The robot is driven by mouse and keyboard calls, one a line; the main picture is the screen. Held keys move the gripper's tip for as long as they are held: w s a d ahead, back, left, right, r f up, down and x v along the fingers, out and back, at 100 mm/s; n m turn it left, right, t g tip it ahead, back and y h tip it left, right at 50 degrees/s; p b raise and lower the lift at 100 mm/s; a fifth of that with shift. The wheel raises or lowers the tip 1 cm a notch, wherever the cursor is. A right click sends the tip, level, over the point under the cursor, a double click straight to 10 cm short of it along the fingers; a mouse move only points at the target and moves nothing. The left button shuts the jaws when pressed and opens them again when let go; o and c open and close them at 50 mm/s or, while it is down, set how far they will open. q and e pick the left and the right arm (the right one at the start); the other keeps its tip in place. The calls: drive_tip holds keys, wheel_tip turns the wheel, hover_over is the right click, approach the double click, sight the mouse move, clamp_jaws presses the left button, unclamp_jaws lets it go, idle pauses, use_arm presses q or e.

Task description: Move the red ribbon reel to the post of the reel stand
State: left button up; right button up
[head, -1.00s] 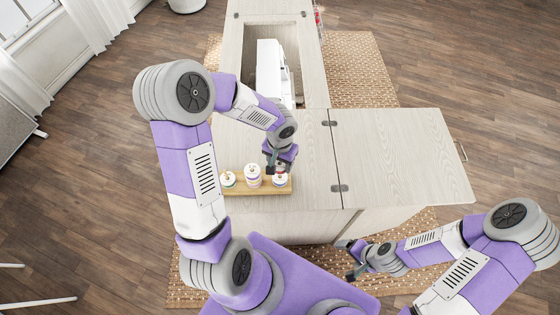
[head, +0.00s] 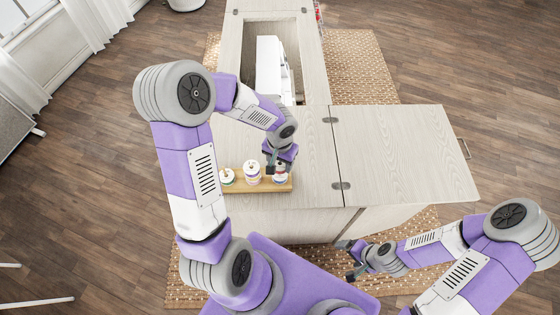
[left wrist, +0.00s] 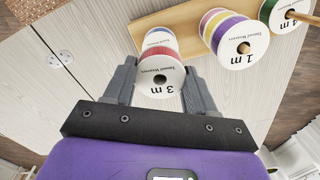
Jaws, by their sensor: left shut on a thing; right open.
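The red ribbon reel (left wrist: 160,80) has a white face marked "3 m" and sits between the fingers of my left gripper (left wrist: 160,88). The gripper is shut on it, at the right end of a wooden board (head: 240,188). A blue band (left wrist: 160,37) shows just beyond the red one, seemingly on another reel beneath. I cannot tell whether the red reel is raised off it. A reel with purple and yellow bands, marked "1 m" (left wrist: 230,38), stands on a wooden post of the board. My right gripper (head: 350,262) is open and empty, low beside the cabinet.
A green reel (head: 227,177) stands at the board's left end, close to the purple and yellow reel. A white sewing machine (head: 269,70) sits in the cabinet opening behind. The cabinet top (head: 400,150) to the right is clear.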

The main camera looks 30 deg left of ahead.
use_arm(q)
drive_tip(key=shift+f, duration=0.2)
drive_tip(key=o, duration=1.1)
drive_tip(key=shift+r, duration=0.1)
wheel_tip(320, 180, up, 7)
drive_tip(key=shift+r+p, duration=0.2)
drive_tip(key=shift+p, duration=0.6)
drive_tip(key=shift+f, duration=0.1)
